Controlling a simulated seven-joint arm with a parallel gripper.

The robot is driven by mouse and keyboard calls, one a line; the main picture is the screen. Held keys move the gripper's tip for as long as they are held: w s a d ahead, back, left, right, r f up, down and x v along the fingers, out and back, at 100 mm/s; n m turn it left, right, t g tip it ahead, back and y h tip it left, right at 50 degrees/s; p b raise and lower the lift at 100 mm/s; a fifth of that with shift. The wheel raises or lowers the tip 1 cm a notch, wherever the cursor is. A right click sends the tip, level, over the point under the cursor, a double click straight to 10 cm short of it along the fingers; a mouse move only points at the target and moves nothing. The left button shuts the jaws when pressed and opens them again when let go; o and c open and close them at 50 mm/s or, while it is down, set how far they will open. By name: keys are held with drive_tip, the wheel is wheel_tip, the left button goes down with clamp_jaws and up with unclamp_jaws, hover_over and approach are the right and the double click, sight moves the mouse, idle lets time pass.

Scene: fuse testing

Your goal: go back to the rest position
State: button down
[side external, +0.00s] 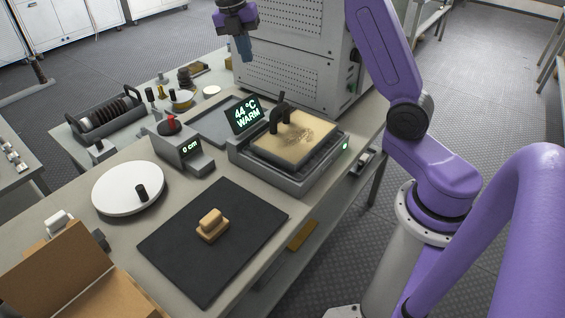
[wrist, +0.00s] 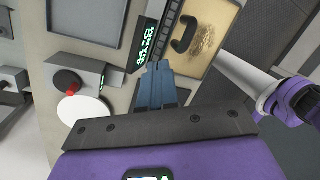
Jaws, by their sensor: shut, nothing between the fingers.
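My gripper (side external: 245,48) is up in the air above the back of the bench in the side view, fingers pointing down. In the wrist view its blue fingers (wrist: 155,74) are together with nothing between them. It is apart from everything on the bench. Below it in the side view is a hot plate unit (side external: 236,163) with a tan board (side external: 285,149) and a dark handle (side external: 283,113) on top. Its display (side external: 246,115) reads 44 °C WARM. The board also shows in the wrist view (wrist: 222,22).
A black mat (side external: 174,246) holds a small wooden block (side external: 212,225). A white disc (side external: 113,192) with a black knob lies left. A small box (side external: 190,157) reads 0 cm. A grey cabinet (side external: 290,62) stands behind the hot plate. A cardboard box (side external: 52,278) is front left.

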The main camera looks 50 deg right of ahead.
drive_tip(key=s+a+f+m+t, duration=0.1)
drive_tip(key=s+a+m, duration=0.2)
drive_tip(key=s+a, duration=0.4)
drive_tip(key=s+a+f+m, duration=0.1)
drive_tip(key=s+a+m, duration=0.1)
drive_tip(key=s+a, duration=0.5)
drive_tip(key=s+d+f+m, duration=0.1)
drive_tip(key=s+f+m, duration=0.1)
drive_tip(key=s, duration=0.5)
drive_tip(key=s+d+f+m+y, duration=0.1)
drive_tip(key=s+d+f+m, duration=0.1)
drive_tip(key=s, duration=0.6)
drive_tip(key=s+d+f+m+y, duration=0.1)
drive_tip(key=s+f+m, duration=0.1)
drive_tip(key=s, duration=0.5)
drive_tip(key=shift+s+d+m+t, duration=0.15)
drive_tip(key=shift+d+m+t, duration=0.1)
drive_tip(key=shift+m+t, duration=0.05)
